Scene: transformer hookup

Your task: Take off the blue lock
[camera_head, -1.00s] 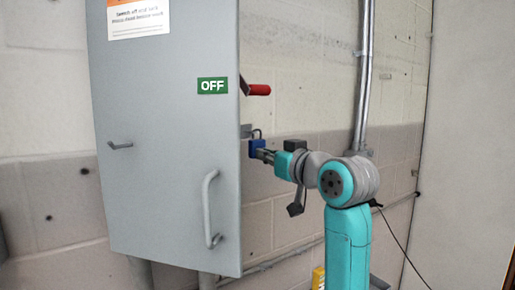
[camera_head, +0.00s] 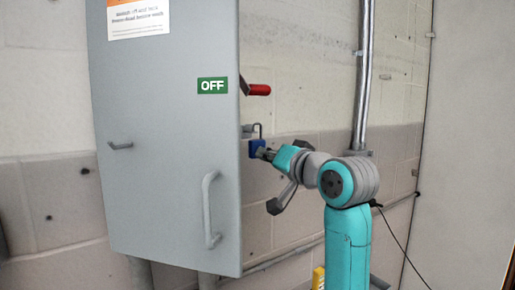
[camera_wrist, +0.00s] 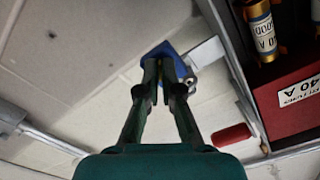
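The blue lock (camera_head: 256,147) hangs by its grey shackle at the right side of the grey cabinet (camera_head: 165,180), below the red handle (camera_head: 258,90). The shackle stands up above the lock body at a small metal tab. My gripper (camera_head: 264,153) reaches the lock from the right, its fingers closed in on the lock body. In the wrist view, the blue lock (camera_wrist: 163,50) shows around and behind the fingertips (camera_wrist: 162,65), which partly hide it. The shackle end and pale tab show just right of the fingers.
A green OFF label (camera_head: 212,86) is on the cabinet front, above a bar handle (camera_head: 209,208). In the wrist view, a red box (camera_wrist: 292,100) and a gold fuse (camera_wrist: 259,30) lie inside the cabinet, right of the fingers. A conduit (camera_head: 363,80) runs up the wall.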

